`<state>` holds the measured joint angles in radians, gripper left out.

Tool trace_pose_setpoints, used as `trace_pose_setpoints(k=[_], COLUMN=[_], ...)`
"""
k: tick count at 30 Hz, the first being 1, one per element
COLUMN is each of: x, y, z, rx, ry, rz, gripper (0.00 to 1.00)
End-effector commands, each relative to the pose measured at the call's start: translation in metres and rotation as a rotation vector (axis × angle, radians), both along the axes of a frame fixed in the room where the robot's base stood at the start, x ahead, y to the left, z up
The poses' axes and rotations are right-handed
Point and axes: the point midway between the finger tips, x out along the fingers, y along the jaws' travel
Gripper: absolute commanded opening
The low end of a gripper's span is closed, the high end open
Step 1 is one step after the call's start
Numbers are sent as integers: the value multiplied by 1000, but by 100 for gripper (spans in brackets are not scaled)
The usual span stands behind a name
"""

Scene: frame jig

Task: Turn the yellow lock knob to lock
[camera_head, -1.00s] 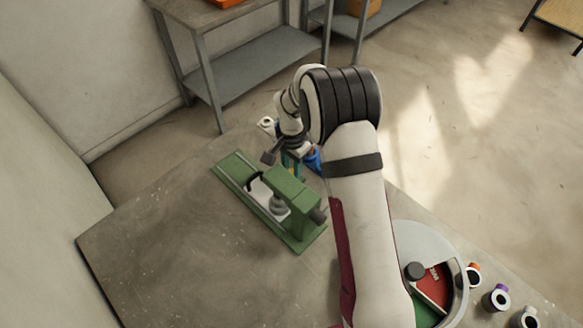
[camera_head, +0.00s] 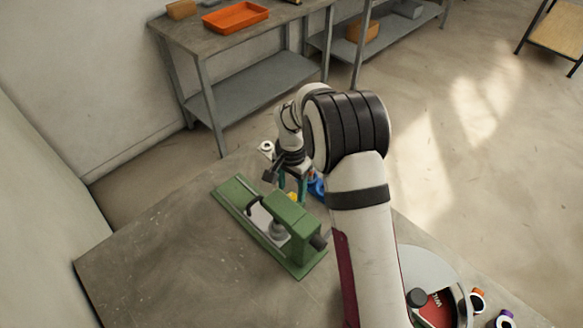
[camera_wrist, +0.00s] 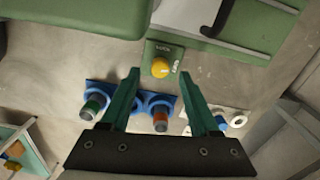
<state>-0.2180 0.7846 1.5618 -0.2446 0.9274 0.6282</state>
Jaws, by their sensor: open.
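The yellow lock knob (camera_wrist: 161,67) sits on a small green plate (camera_wrist: 158,51) with a white "LOCK" label, beside the green frame jig. In the wrist view it lies just beyond my open gripper (camera_wrist: 164,88), roughly centred between the fingertips and apart from them. In the head view the knob is a small yellow spot (camera_head: 293,196) low beside my gripper (camera_head: 290,190). The green jig (camera_head: 268,226) stands on the table with a grey part and a black handle on it. My gripper is empty, and its fingers look teal.
Blue holders (camera_wrist: 157,110) with dark and orange-topped round parts sit below the knob in the wrist view. A white holder (camera_wrist: 236,120) is to their right. A round grey turntable (camera_head: 430,268) stands at the right. The table's front left is clear.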

Motion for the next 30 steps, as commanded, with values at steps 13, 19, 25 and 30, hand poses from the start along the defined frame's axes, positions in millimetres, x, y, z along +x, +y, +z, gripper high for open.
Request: trace_pose_setpoints(k=[13,19,25,30], x=[1,0,0,0], y=[0,0,0,0], z=[120,130,132,116], rx=[1,-1,-1,0], ry=[-2,1,-1,3], rz=[0,2,-2,-3], gripper=[62,62,62,62])
